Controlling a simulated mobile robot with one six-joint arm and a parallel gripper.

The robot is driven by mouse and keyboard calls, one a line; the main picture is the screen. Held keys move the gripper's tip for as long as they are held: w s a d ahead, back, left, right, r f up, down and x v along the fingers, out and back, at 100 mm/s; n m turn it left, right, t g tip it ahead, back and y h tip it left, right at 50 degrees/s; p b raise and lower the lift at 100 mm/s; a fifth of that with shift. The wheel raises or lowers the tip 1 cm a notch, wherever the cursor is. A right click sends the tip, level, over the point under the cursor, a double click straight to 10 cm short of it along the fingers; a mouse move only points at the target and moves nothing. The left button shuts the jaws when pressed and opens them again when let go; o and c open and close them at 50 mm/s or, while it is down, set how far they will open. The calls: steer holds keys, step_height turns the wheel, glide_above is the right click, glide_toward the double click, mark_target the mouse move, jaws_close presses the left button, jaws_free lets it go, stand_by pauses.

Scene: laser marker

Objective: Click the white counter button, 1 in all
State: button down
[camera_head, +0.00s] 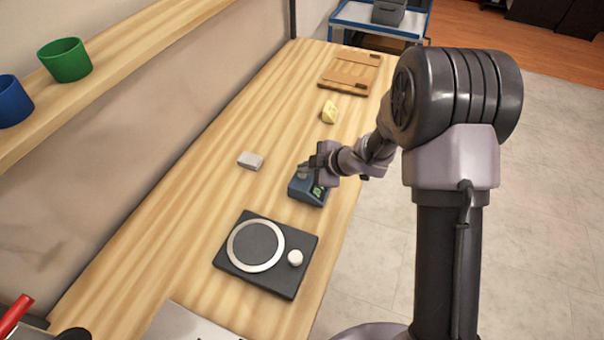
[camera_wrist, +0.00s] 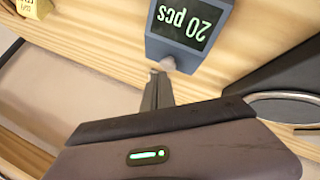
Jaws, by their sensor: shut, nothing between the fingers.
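The counter is a blue-grey box (camera_head: 304,194) on the wooden bench, partly behind my gripper in the head view. In the wrist view the counter (camera_wrist: 158,48) shows a dark display reading "20 pcs" in green digits. Its small white button (camera_wrist: 168,64) sticks out from the edge nearest my fingers. My gripper (camera_wrist: 155,75) is shut and empty, with its fingertips right beside the button in the wrist view. I cannot tell whether they touch it. In the head view my gripper (camera_head: 313,162) is over the counter.
A black device with a ring and white knob (camera_head: 295,258) lies nearer on the bench. A small grey block (camera_head: 250,161) is to the left. A yellow block (camera_head: 329,112) and a wooden board (camera_head: 350,72) lie farther back. A shelf with cups (camera_head: 66,60) runs along the left wall.

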mark_target(305, 176)
steer(key=shift+f+b, duration=0.3)
steer(key=shift+f, duration=0.2)
stand_by(0.4)
steer(key=shift+r, duration=0.15)
steer(key=shift+r+p, duration=0.75)
steer(key=shift+p, duration=0.25)
steer(key=shift+r, duration=0.1)
step_height(305, 176, up, 5)
steer(key=p, duration=0.5)
